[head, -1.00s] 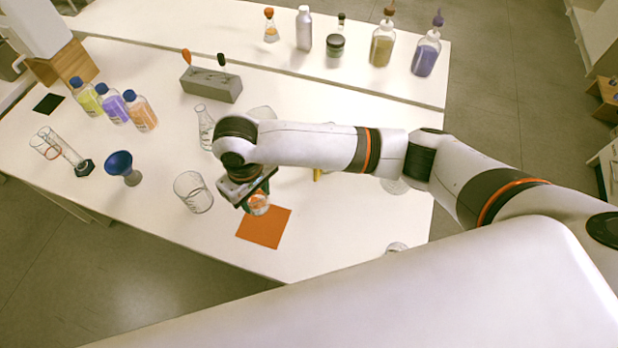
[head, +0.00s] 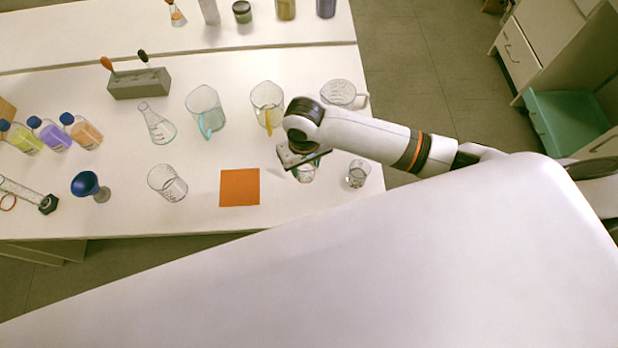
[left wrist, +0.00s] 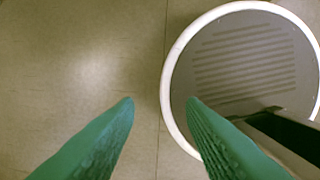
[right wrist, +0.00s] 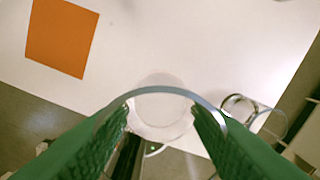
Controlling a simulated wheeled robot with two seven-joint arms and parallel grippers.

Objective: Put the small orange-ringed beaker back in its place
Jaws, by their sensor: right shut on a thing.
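My right gripper (head: 305,166) is shut on a small clear beaker (head: 306,175) near the right end of the white table. In the right wrist view, the beaker's round rim (right wrist: 158,90) lies between the green fingers (right wrist: 160,110). I cannot make out an orange ring on it, and cannot tell whether its base touches the table. An empty orange square mat (head: 240,188) lies to its left. Another small clear beaker (head: 358,173) stands just to its right. My left gripper (left wrist: 160,102) is open and empty above the floor, and hidden in the head view.
Behind the gripper stand a yellow-handled pitcher (head: 267,105), a teal-handled pitcher (head: 205,110) and a clear vessel (head: 340,93). A flask (head: 157,122), a larger beaker (head: 167,182) and a blue funnel (head: 88,185) stand farther left. The table's front edge is close.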

